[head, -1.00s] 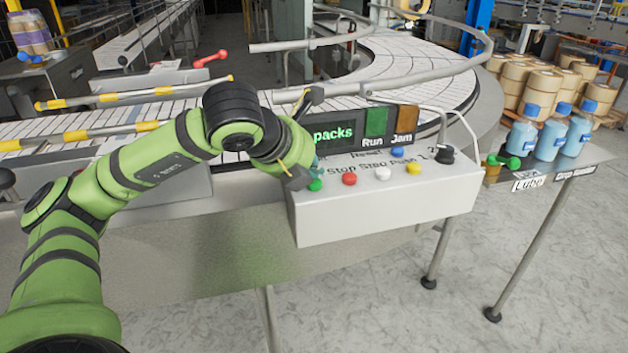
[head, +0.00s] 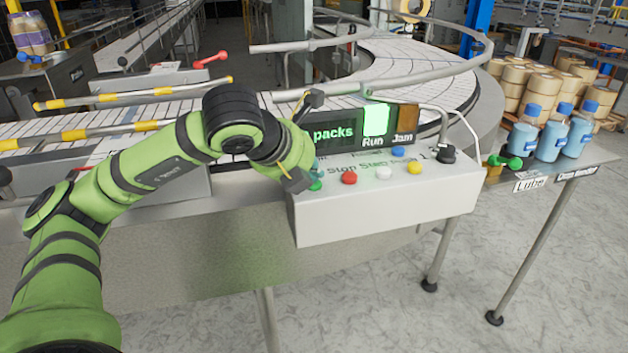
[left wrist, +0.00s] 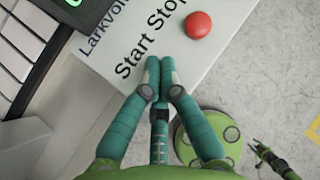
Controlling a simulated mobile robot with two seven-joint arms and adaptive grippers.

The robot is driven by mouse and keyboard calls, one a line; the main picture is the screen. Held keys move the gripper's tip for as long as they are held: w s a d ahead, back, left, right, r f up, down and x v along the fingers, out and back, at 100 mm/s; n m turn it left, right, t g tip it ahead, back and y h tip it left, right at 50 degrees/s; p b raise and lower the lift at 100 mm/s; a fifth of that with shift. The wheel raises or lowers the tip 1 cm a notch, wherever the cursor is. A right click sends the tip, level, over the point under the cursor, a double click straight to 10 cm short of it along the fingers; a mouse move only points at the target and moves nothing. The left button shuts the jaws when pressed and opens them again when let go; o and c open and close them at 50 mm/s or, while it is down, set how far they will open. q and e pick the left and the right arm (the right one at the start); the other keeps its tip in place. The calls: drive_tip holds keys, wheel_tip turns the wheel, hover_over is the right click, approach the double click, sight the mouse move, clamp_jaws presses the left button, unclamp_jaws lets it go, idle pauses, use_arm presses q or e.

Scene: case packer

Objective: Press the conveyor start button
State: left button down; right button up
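The green start button (head: 316,185) is at the left end of the white control box (head: 385,215). My left gripper (head: 316,173) points down at it, with the fingertips at the button; contact is too small to make out. In the left wrist view the teal fingers (left wrist: 160,72) are together with nothing between them, beside the printed word "Start". They hide the green button there. The Run lamp (head: 376,119) glows bright green. The Jam lamp (head: 406,118) is dull brown. My right gripper is not in the head view; a small dark jointed part at the wrist view's lower right is unclear.
A red button (head: 349,178), a white button (head: 383,173), a yellow button (head: 414,168) and a blue button (head: 398,152) share the box. A black knob (head: 445,154) is at its right. The packs display (head: 334,133) stands behind. Blue bottles (head: 551,137) stand on the right shelf.

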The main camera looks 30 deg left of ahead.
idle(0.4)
use_arm(q)
drive_tip(key=shift+r+p, duration=0.55)
drive_tip(key=shift+r, duration=0.3)
drive_tip(key=shift+r+p, duration=1.8)
drive_tip(key=shift+r, duration=0.75)
drive_tip(key=shift+f, duration=0.1)
